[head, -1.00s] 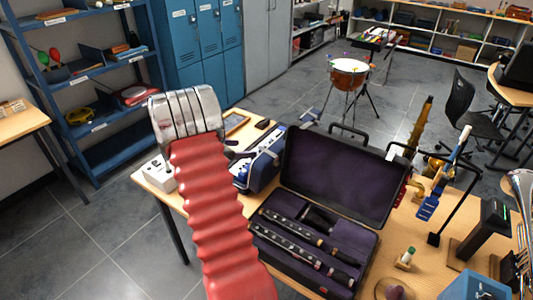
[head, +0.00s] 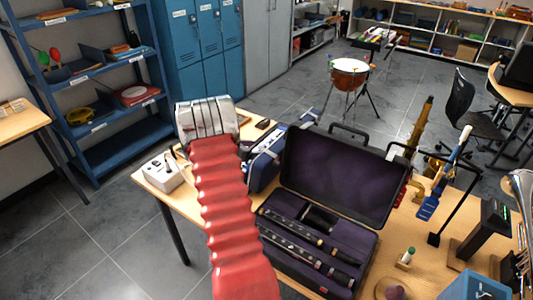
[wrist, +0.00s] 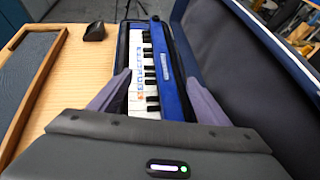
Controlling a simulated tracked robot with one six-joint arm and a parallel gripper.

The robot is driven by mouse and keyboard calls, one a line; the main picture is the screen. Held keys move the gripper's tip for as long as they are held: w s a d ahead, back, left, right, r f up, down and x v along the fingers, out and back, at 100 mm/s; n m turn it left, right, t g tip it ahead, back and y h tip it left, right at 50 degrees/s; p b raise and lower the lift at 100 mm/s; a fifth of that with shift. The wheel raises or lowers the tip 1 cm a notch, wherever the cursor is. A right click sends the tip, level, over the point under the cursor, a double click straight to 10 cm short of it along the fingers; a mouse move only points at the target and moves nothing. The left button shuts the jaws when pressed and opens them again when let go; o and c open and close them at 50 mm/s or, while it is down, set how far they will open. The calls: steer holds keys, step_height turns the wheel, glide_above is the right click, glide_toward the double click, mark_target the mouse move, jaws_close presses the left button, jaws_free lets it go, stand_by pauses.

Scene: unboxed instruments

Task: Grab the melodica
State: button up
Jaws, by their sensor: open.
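The melodica (wrist: 150,68) shows in the wrist view, with black and white keys and a blue body along its right side. It lies lengthwise, pointing away from me, with a dark border around it. My gripper (wrist: 158,76) is open, with one finger to either side of the melodica's near part. I cannot tell whether the fingers touch it. The near end is hidden by the gripper body. In the head view, a blue and dark object (head: 265,158) lies at the same place on the table, partly hidden by my red arm; the fingers are hidden there.
A dark panel with a blue edge (wrist: 262,70) rises close on the right in the wrist view. A wooden tray (wrist: 22,85) and small black object (wrist: 95,31) lie left. An open case (head: 340,175) with dark wind instruments stands right of my arm in the head view.

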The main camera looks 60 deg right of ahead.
steer(key=shift+x, duration=2.6)
jaws_close()
